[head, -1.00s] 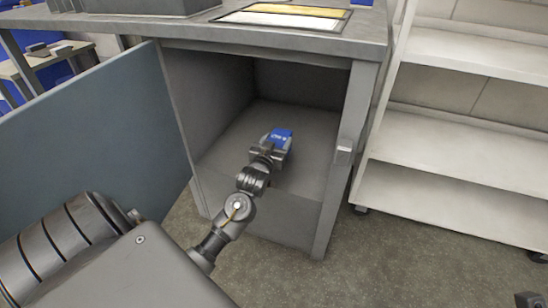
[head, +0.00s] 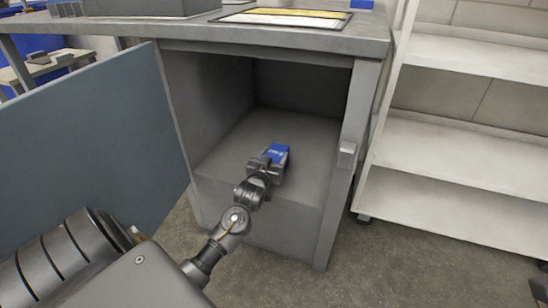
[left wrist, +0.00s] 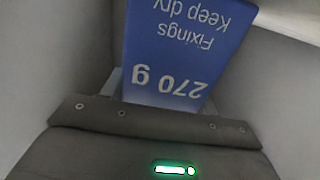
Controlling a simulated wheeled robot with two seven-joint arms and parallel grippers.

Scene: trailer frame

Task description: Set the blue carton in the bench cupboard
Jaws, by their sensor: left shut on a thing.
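The blue carton (head: 276,153) is inside the open bench cupboard (head: 315,137), above or on its grey floor; I cannot tell whether it touches. My left gripper (head: 267,165) is shut on the carton and reaches in through the cupboard's front opening. In the left wrist view the carton (left wrist: 182,55) fills the upper middle, its printed text upside down, with the gripper body below it. The fingers are mostly hidden there. The cupboard door (head: 95,140) stands wide open on the left. My right gripper is not in view.
The bench top (head: 270,36) overhangs the cupboard. A yellow and white board (head: 285,16) lies on it. A pale shelf rack (head: 460,150) stands close on the right. The cupboard floor around the carton looks clear.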

